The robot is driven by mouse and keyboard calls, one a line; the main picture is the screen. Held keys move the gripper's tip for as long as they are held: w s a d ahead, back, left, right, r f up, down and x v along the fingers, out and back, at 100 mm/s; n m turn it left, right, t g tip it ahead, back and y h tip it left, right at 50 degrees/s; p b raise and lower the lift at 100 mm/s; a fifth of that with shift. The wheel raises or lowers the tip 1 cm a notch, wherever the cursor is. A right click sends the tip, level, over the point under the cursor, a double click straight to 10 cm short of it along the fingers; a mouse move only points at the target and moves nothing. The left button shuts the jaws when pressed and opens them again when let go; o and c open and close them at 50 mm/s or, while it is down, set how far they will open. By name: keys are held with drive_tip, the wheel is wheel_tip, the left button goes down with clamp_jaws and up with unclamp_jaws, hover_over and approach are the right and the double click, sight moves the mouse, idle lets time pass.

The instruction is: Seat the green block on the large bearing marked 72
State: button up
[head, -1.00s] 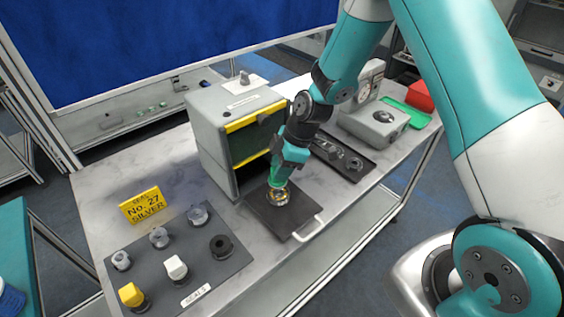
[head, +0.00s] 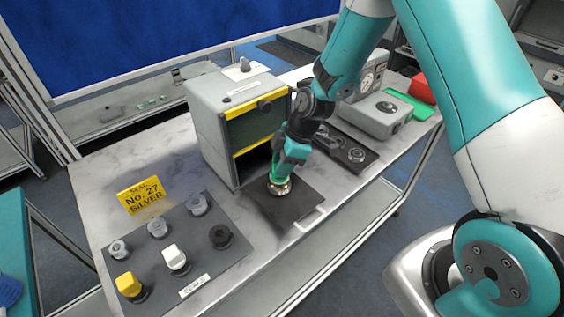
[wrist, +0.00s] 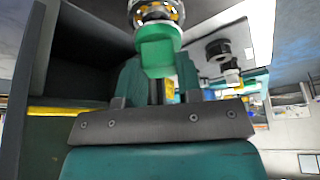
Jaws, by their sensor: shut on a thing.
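My gripper (head: 283,170) is shut on the green block (wrist: 158,48), with its fingers on either side of it in the wrist view. The large bearing (head: 280,189), a metal ring with brass-coloured parts, sits on the dark tray (head: 297,206) in front of the grey cabinet. The bearing also shows at the top of the wrist view (wrist: 157,13), just beyond the block. The block is right over the bearing. My gripper hides much of both in the head view, and I cannot tell whether they touch. The marking 72 is not readable.
The grey cabinet (head: 205,125) stands close behind my gripper, its lower bay open. A seals mat (head: 205,268) with several knobs lies at the front left, beside a yellow sign (head: 144,195). A dark tray of parts (head: 366,157) and a grey device (head: 375,116) are to the right.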

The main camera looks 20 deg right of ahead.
drive_tip(key=shift+f+b, duration=0.95)
idle(0.7)
drive_tip(key=o, duration=1.4)
drive_tip(key=shift+r+p, duration=2.4)
drive_tip(key=shift+r, duration=1.35)
